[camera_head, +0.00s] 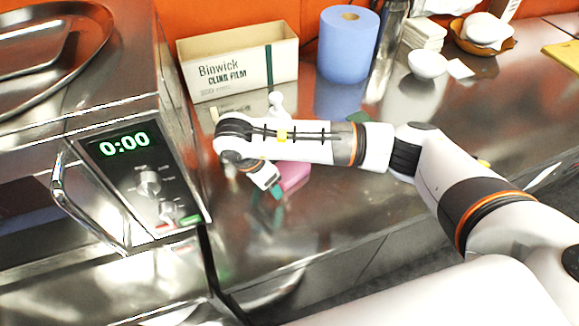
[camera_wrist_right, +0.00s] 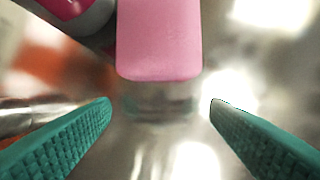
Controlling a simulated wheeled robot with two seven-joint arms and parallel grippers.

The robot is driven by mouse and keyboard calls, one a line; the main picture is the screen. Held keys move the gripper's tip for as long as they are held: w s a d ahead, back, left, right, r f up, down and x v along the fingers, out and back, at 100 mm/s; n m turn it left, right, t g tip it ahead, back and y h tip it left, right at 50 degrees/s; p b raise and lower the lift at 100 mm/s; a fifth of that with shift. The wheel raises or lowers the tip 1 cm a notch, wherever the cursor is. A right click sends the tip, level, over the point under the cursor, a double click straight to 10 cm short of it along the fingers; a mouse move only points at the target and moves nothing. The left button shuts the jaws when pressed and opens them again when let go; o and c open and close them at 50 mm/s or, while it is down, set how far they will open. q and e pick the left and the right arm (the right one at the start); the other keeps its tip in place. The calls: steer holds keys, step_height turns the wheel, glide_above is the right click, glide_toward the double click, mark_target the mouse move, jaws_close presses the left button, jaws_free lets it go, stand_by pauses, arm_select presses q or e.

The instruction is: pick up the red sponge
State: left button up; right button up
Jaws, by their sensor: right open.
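The sponge (camera_head: 294,177) looks pink rather than red and lies on the steel counter, partly hidden behind my right gripper. In the wrist view the sponge (camera_wrist_right: 160,40) fills the top middle, cut off by the frame edge. My right gripper (camera_head: 272,186) is beside it, low over the counter. In the wrist view its green ridged fingers (camera_wrist_right: 160,104) are apart with nothing between them. The sponge's near end is beyond the fingertips in that picture, centred on the gap. My left gripper is not in view.
A steel oven (camera_head: 150,150) with a green 0:00 display stands close on the left. A cling film box (camera_head: 238,65) and blue paper roll (camera_head: 348,45) stand at the back. A grey and magenta object (camera_wrist_right: 75,15) is beside the sponge. The counter front is clear.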

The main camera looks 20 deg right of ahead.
mark_target(289, 167)
steer(key=shift+w+d, duration=0.3)
steer(key=shift+d, duration=0.35)
steer(key=d, duration=0.1)
steer(key=w+d+p, duration=0.1)
steer(key=d, duration=0.1)
steer(key=w+d+p, duration=0.1)
steer(key=shift+w+d, duration=0.1)
steer(key=shift+d, duration=0.3)
steer(key=shift+w+d+f, duration=0.1)
steer(key=shift+d, duration=0.25)
steer(key=shift+w+f+p, duration=0.1)
steer(key=shift+f+p, duration=0.3)
steer(key=shift+f, duration=0.1)
steer(key=shift+f+b, duration=0.3)
steer(key=shift+b, duration=0.2)
steer(key=c, duration=0.8)
steer(key=shift+r, duration=0.15)
